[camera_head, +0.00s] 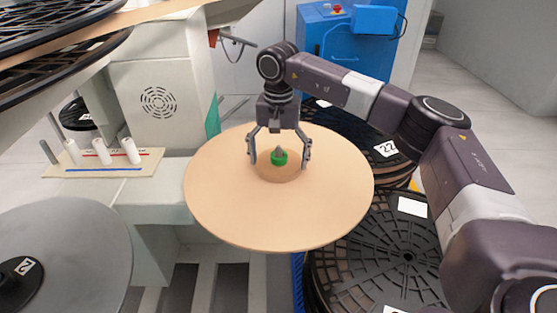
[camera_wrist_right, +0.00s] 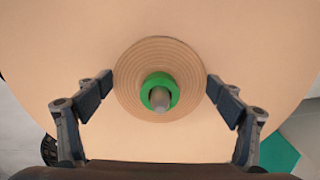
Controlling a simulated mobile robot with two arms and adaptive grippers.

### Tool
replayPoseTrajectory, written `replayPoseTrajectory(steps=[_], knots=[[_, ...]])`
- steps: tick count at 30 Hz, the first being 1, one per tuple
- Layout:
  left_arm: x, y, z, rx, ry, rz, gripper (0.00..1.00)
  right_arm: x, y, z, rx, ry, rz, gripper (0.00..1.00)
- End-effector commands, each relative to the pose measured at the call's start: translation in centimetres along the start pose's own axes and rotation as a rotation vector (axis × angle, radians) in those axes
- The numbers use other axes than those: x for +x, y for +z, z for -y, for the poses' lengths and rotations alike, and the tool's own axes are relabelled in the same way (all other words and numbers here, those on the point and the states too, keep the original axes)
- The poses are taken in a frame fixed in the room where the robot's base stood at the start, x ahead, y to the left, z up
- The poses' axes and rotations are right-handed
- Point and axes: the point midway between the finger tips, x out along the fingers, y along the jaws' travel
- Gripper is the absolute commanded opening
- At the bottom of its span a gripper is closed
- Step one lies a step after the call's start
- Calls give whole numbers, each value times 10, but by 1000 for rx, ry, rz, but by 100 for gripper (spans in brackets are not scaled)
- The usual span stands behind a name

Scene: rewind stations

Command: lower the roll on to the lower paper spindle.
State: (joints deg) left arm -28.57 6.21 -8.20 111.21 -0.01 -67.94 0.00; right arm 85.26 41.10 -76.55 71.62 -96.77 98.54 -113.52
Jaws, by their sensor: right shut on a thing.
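The roll (camera_head: 279,174) is a small tan coil with ringed layers, seen at the middle of a large tan disc (camera_head: 225,205). It also shows in the right wrist view (camera_wrist_right: 130,85). A green collar (camera_head: 279,160) with a grey spindle tip (camera_head: 279,149) stands up through the roll's centre. My right gripper (camera_head: 280,155) comes from above, with its two fingers on opposite sides of the roll, shut on it. In the right wrist view, the fingertips (camera_wrist_right: 160,82) are at the roll's left and right edges. The gap under the roll is hidden. My left gripper is out of view.
Black reels (camera_head: 375,255) are stacked at the right below the disc. A grey disc (camera_head: 75,245) is at the lower left. A small board with white cylinders (camera_head: 100,165) lies at the left. A blue cabinet (camera_head: 345,45) stands behind my right arm.

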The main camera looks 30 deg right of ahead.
Motion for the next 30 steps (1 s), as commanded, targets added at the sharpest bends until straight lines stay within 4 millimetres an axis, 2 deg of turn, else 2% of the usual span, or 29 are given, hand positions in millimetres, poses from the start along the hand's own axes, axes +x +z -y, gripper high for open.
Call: replayPoseTrajectory(steps=[5, 6, 9, 20, 23, 30], knots=[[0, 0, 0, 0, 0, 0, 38, 2, 0, 0, 0, 0, 0, 58], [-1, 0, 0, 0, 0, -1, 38, 2, 0, 0, 0, 0, 0, 88], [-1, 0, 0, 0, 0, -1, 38, 2, 0, 0, 0, 0, 0, 99], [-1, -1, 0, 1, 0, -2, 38, -2, 0, 0, -1, -1, 0, 100], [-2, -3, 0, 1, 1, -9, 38, -13, 0, 1, -1, -2, -1, 100], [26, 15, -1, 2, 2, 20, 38, -64, -1, 1, -1, -2, -2, 100]])
